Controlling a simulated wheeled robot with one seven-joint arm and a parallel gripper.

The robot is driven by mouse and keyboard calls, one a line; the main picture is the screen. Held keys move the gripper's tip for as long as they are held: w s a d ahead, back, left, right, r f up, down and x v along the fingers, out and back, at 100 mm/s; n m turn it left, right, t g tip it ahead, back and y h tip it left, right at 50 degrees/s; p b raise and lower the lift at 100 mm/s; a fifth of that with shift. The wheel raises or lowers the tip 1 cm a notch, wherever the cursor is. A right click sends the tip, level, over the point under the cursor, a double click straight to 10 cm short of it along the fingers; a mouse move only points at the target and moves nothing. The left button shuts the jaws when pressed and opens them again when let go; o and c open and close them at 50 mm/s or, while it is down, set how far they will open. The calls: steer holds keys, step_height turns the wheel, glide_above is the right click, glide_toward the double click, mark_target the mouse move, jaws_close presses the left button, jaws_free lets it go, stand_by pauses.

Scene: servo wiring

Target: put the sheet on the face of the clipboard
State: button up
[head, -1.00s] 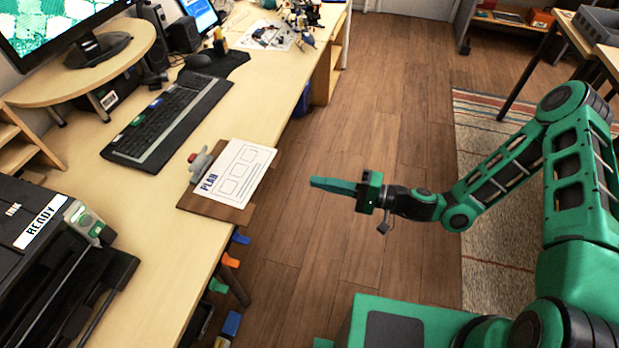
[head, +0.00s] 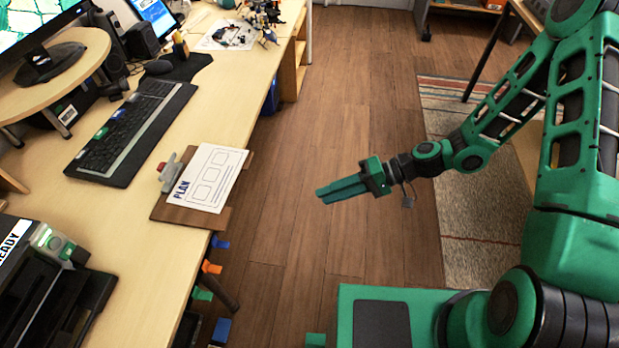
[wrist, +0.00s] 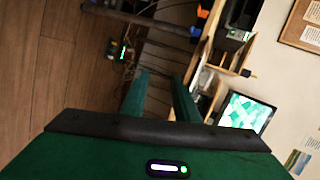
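The white sheet (head: 212,176), marked PLAN, lies on the brown clipboard (head: 190,215) at the table's front edge in the head view. The sheet covers much of the board's face, leaving brown strips bare along the near side and at the right. The grey clip with a red part (head: 168,172) is at the board's left end, beside the sheet. My gripper (head: 320,193) is over the floor, to the right of the clipboard and apart from it. In the wrist view, its two fingers (wrist: 160,92) stand apart with nothing between them. The sheet and clipboard are not evident there.
A black keyboard (head: 132,130) lies behind the clipboard, and a black printer (head: 40,285) stands at the lower left. Colored items (head: 208,268) hang below the table edge. Bare wooden floor (head: 330,110) lies between the table and my arm.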

steer(key=s+d+r+m+t+h, duration=0.1)
steer(key=d+r+h, duration=0.4)
steer(key=d, duration=0.8)
steer(key=s+d+r+m+h, duration=0.1)
steer(key=d+r+h, duration=0.3)
steer(key=d, duration=0.9)
steer(key=s+d+r+m+t+h, duration=0.1)
steer(key=s+d+r+m+h, duration=0.2)
steer(key=s+d+r+m, duration=0.4)
steer(key=s+d+r, duration=0.6)
steer(key=s+r, duration=0.2)
steer(key=shift+s+d+m+h, duration=0.15)
steer(key=shift+s+m+h, duration=0.15)
steer(key=shift+m, duration=0.1)
steer(key=shift+r, duration=0.1)
